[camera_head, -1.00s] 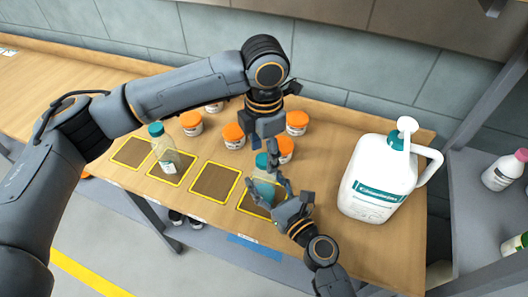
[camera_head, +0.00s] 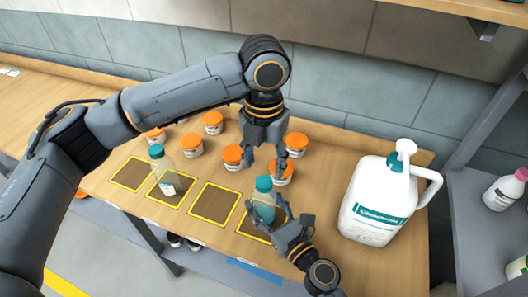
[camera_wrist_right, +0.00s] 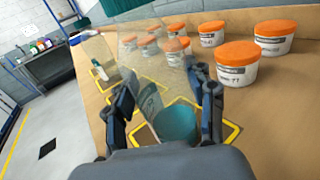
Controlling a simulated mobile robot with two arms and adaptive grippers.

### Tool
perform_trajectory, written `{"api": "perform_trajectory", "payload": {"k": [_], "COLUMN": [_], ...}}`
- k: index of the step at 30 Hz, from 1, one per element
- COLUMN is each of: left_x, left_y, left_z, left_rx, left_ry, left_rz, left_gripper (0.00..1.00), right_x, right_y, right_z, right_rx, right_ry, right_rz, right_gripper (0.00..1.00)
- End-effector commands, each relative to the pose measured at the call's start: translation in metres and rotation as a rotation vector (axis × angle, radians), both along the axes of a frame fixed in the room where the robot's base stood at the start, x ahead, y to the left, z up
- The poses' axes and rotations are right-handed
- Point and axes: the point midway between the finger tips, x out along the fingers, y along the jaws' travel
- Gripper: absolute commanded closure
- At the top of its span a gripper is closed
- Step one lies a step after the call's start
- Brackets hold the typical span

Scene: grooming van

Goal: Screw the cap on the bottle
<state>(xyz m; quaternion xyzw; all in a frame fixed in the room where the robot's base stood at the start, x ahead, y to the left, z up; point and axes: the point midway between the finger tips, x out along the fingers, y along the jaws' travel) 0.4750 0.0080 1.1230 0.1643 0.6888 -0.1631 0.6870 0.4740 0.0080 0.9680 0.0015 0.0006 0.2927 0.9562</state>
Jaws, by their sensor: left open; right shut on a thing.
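A clear bottle (camera_head: 262,214) with some teal liquid stands upright at the rightmost yellow-framed mat (camera_head: 245,228). A teal cap (camera_head: 264,184) sits on its neck; how tightly cannot be told. My right gripper (camera_head: 268,212) is shut around the bottle's body. In the right wrist view, the bottle (camera_wrist_right: 150,75) is between its fingers, with the teal cap (camera_wrist_right: 122,5) at the top edge. My left gripper (camera_head: 264,166) is open and empty just above the cap, fingers pointing down, apart from it.
A second teal-capped bottle (camera_head: 164,172) stands on a mat to the left. Several orange-lidded tubs (camera_head: 191,146) stand behind, one close to the left gripper. A large white jug (camera_head: 378,205) with a pump stands right. The mat (camera_head: 213,203) between the bottles is empty.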

Motion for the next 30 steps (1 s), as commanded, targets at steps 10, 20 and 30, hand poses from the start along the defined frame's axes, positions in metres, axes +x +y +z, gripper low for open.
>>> {"api": "perform_trajectory", "payload": {"k": [10,20,30], "left_x": [0.001,0.001,0.000], "left_y": [0.000,0.000,0.000], "left_z": [0.008,0.015,0.022], "left_rx": [0.001,0.002,0.004], "left_ry": [-0.004,-0.004,-0.005], "left_rz": [0.803,1.564,2.340], "left_gripper": [0.46,0.46,0.46], "right_x": [0.000,0.000,0.000], "right_y": [0.000,0.000,0.000], "right_z": [0.000,0.000,0.000], "right_rx": [-0.001,-0.001,-0.001], "right_ry": [0.001,0.001,0.001], "right_rz": [0.000,0.000,0.000], "right_gripper": [1.00,1.00,1.00]}}
